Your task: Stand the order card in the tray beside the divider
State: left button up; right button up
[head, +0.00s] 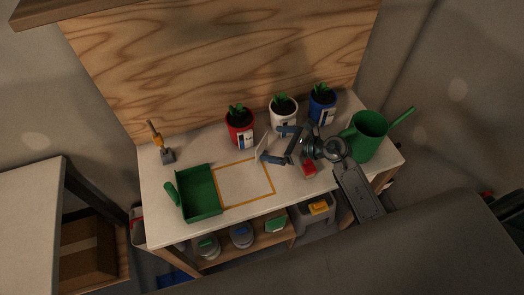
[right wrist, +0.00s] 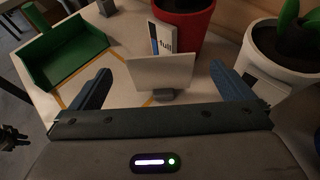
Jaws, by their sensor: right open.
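The order card (head: 262,147) is a plain white panel standing upright, slightly tilted, near the red pot; in the right wrist view the card (right wrist: 161,73) has a small grey foot. My right gripper (head: 279,146) is open, with its blue fingers on either side of the card and apart from it. The green tray (head: 201,193) lies at the left of the bench, and the tray (right wrist: 65,50) also shows in the right wrist view. I cannot make out a divider in it. A dark shape at the wrist view's left edge may be my left gripper (right wrist: 13,140).
Red (head: 239,127), white (head: 284,112) and blue (head: 321,106) plant pots stand along the back. A green watering can (head: 368,137) is at the right. A red block (head: 309,169) lies near my right arm. The yellow-outlined area (head: 243,183) beside the tray is clear.

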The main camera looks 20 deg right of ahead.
aim_at(262, 141)
jog(key=x, duration=0.4)
jog(key=shift+a+b, duration=0.1)
jog(key=shift+b, duration=0.25)
jog(key=shift+c, duration=1.3)
jog(key=c, duration=0.9)
